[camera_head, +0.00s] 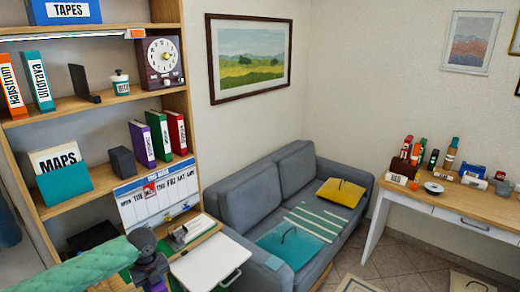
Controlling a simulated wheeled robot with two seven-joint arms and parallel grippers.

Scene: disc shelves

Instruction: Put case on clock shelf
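The clock (163,57), dark brown with a pale round face, stands at the right end of the second shelf (70,105) from the top. Orange (11,87) and teal (38,82) upright cases stand at that shelf's left end. Purple (141,143), green (158,134) and red (176,132) cases stand on the shelf below. I cannot tell which case the task means. My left gripper (156,284) is low at the bottom left, under a green-sleeved arm, in front of the desk. Its fingertips are not clear. My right gripper is not in view.
A calendar board (130,205) stands behind my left gripper. A grey sofa (240,206) and a cluttered wooden desk (428,192) are to the right.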

